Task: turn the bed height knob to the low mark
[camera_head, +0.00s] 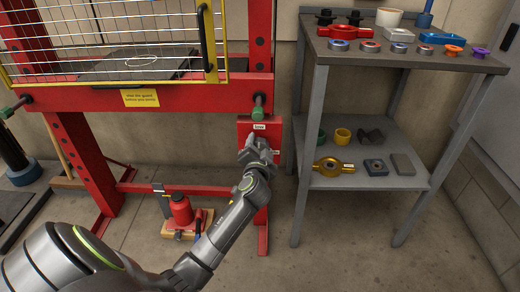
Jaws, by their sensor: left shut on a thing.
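A red panel (245,125) is fixed to the right leg of the red press frame, with a small white label (259,127) near its top. Another white label shows partly at the panel's right edge, beside my gripper; I cannot read either surely. My left arm reaches in from the lower left, and its gripper (257,146) is at the middle of the panel, shut on the bed height knob. The gripper hides the knob, so its pointing direction cannot be told. My right gripper is not in view.
A yellow-edged mesh guard (130,45) covers the press above left. A red bottle jack (181,209) stands on the floor below the arm. A grey shelf unit (400,58) with rings and parts stands close on the right. Floor in front is clear.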

